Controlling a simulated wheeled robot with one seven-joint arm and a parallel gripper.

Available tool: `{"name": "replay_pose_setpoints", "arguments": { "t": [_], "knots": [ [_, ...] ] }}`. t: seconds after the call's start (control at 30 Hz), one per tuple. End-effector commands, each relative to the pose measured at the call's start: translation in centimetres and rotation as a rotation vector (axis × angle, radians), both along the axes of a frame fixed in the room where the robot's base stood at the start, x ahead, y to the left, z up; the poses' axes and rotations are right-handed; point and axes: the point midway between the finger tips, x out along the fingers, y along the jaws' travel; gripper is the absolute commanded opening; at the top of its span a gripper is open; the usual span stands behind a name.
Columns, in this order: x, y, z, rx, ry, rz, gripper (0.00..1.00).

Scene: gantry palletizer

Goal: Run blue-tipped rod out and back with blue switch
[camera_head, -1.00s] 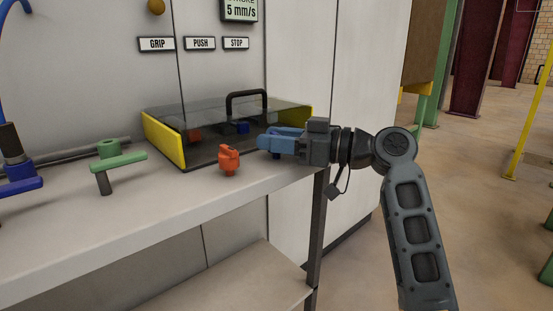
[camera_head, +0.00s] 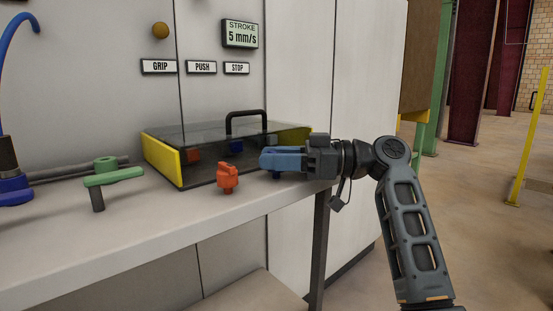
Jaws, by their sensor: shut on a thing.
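My gripper (camera_head: 270,160), with blue fingers, is at the right end of the grey bench, beside the front right of a clear cover. It is shut on a small dark blue part (camera_head: 276,175), apparently the blue switch, of which only the lower bit shows below the fingers. An orange-red switch (camera_head: 228,178) stands on the bench just left of it. Inside the cover, a small blue block (camera_head: 236,146) and a red block (camera_head: 193,155) show dimly through the tinted panel. I cannot tell which part is the blue-tipped rod.
The tinted cover (camera_head: 215,135) has yellow ends and a black handle. A green T-handle (camera_head: 112,178) and a blue fitting (camera_head: 14,190) with a grey rod (camera_head: 75,172) stand at left on the bench (camera_head: 150,215). Labels GRIP, PUSH and STOP are on the wall.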

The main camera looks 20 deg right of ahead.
Motion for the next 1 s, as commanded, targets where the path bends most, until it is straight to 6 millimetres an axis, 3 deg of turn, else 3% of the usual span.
{"name": "replay_pose_setpoints", "arguments": {
  "t": [0.07, 0.1, 0.27, 0.57, 1.0],
  "knots": [
    [0.0, 0.1, -0.1, 0.0, 0.001, 0.001, 0.09],
    [0.0, 0.1, -0.1, 0.0, 0.001, 0.001, 0.43],
    [0.0, 0.0, 0.0, 0.0, 0.001, 0.0, 0.59],
    [-0.1, -0.3, 0.0, 0.0, 0.0, -0.002, 0.59],
    [-2.8, -5.9, 0.0, 0.0, 0.001, -0.002, 0.59]
  ]
}}
